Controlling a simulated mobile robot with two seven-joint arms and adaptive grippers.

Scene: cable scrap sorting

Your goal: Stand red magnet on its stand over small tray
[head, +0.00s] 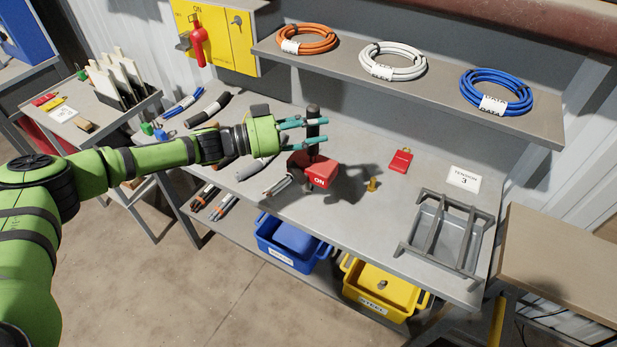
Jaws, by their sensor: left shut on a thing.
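The red magnet (320,174) is a red block marked "ON" with a dark upright post (313,112) on top. My left gripper (318,131) is shut on that post, its teal fingers around it. The magnet is upright over the middle of the grey bench; its shadow falls to the right, and I cannot tell how high it hangs. The small grey tray (427,256) sits at the bench's right end, with the stand (434,224), a grey bar frame, over it. No magnet is on the stand. My right gripper is out of view.
A brass piece (373,184) and a red padlock (400,160) lie between magnet and tray, near a "TENSION 3" card (463,178). Cable pieces (278,184) lie left of the magnet. A shelf (420,88) with cable coils overhangs the bench's back. Blue (270,250) and yellow (358,292) bins are below.

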